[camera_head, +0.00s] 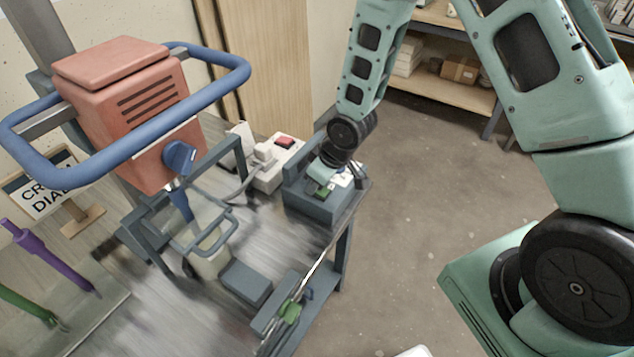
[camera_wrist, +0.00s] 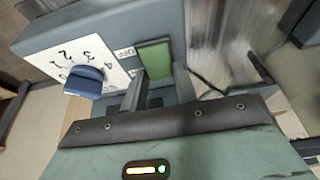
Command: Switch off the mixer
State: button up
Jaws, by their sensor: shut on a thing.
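The mixer (camera_head: 130,105) is a red-orange housing with a blue loop handle and a blue knob, at the left of the head view. A grey-blue control box (camera_head: 318,209) stands at the bench's right corner. In the wrist view, the box (camera_wrist: 105,25) carries a white number dial with a blue knob (camera_wrist: 84,82) and a green switch lever (camera_wrist: 154,57) by an OFF label (camera_wrist: 125,52). My gripper (camera_wrist: 158,88) is at the box, its grey fingers shut on either side of the green lever. In the head view my gripper (camera_head: 325,178) hides part of the box's face.
A white power strip (camera_head: 277,165) with a red switch and plug sits just left of the box. A container (camera_head: 210,250) stands under the mixer. Purple (camera_head: 55,258) and green (camera_head: 30,305) tools lie at the left. Open floor (camera_head: 410,180) lies right of the bench.

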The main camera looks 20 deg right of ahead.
jog(key=o, duration=1)
jog(key=p+v, duration=0.4)
jog(key=v, duration=1.3)
jog(key=shift+r, duration=0.15)
jog(key=s+a+r+g, duration=0.1)
jog(key=s+a+r, duration=0.2)
jog(key=s, duration=0.4)
jog(key=s+a+r+g+h, duration=0.1)
jog(key=s+a+r, duration=0.2)
jog(key=s, duration=0.4)
jog(key=s+a+r+g, duration=0.1)
jog(key=s+a+r, duration=0.2)
jog(key=s, duration=0.4)
jog(key=shift+s+a+r+h, duration=0.2)
jog(key=shift+a+r+h, duration=0.15)
jog(key=shift+a, duration=0.2)
